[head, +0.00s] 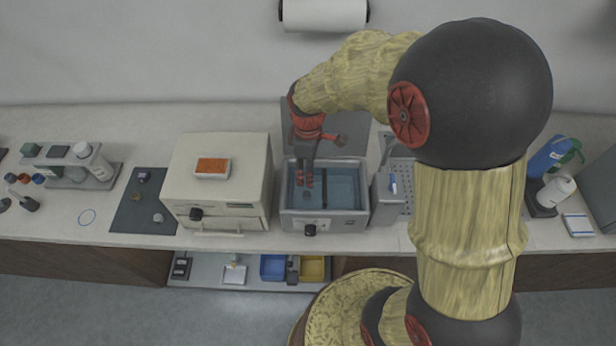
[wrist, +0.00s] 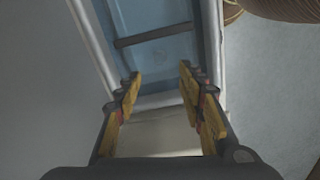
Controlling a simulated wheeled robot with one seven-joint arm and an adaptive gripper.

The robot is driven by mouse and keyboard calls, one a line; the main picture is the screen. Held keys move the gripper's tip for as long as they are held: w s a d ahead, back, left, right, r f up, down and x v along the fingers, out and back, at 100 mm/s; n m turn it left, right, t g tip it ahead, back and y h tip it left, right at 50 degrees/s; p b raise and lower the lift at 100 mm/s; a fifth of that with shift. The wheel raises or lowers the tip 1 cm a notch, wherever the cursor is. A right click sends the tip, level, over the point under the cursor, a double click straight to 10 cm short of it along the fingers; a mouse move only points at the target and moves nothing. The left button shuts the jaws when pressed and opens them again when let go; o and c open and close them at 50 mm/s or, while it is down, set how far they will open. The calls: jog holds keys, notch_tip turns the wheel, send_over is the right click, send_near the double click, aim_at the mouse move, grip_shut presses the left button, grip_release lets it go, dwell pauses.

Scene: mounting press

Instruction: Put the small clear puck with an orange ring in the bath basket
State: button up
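My gripper (head: 305,180) is over the left part of a grey water bath (head: 302,222) with blue inside. In the wrist view my gripper (wrist: 158,90) has its two yellow-and-dark fingers spread apart, with nothing seen between them. The bath also shows beyond the fingers in the wrist view (wrist: 92,38), crossed by a dark bar (wrist: 152,36). I cannot make out a separate basket in the bath. I cannot pick out a clear puck with an orange ring in either view; the bath floor under the gripper is partly hidden.
A cream oven-like box (head: 240,190) stands left of the bath, with an orange-filled white tray (head: 212,176) on top. A dark mat (head: 130,215) with small pieces lies further left. A perforated rack (head: 405,200) stands right of the bath. Bare counter shows in front of the mat.

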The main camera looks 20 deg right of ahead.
jog(key=s+r+m+t, duration=0.5)
jog(key=s+r+m, duration=0.6)
jog(key=s+r, duration=0.6)
notch_tip(320, 180, up, 4)
jog(key=shift+r+t, duration=0.1)
jog(key=shift+t, duration=0.2)
jog(key=shift+w+a, duration=0.1)
notch_tip(320, 180, down, 5)
jog(key=b, duration=0.4)
jog(key=shift+r+b, duration=0.1)
jog(key=shift+b, duration=0.25)
jog(key=shift+c, duration=1.1)
